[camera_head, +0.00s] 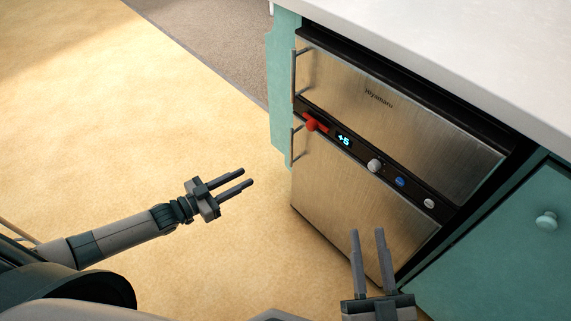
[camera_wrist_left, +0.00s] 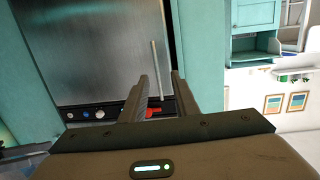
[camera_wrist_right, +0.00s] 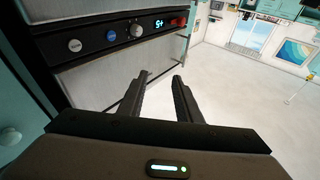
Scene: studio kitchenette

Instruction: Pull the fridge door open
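The metal-fronted fridge has an upper door (camera_head: 395,105) and a lower door (camera_head: 350,195), both closed. A thin bar handle (camera_head: 294,75) is at the upper door's left edge. A second handle (camera_head: 292,145) is at the lower door's left edge; it also shows in the left wrist view (camera_wrist_left: 158,65), beyond the fingers. My left gripper (camera_head: 247,177) is open and empty, left of the lower door and apart from its handle. My right gripper (camera_head: 367,231) is open and empty in front of the lower door's bottom right part. It shows empty in the right wrist view (camera_wrist_right: 159,77).
A control strip with a lit display (camera_head: 343,140), a red lever-like part (camera_head: 314,122) and several knobs runs between the doors. A white countertop (camera_head: 460,45) is above. A teal cabinet (camera_head: 510,240) stands at the right. The floor (camera_head: 160,130) left of the fridge is clear.

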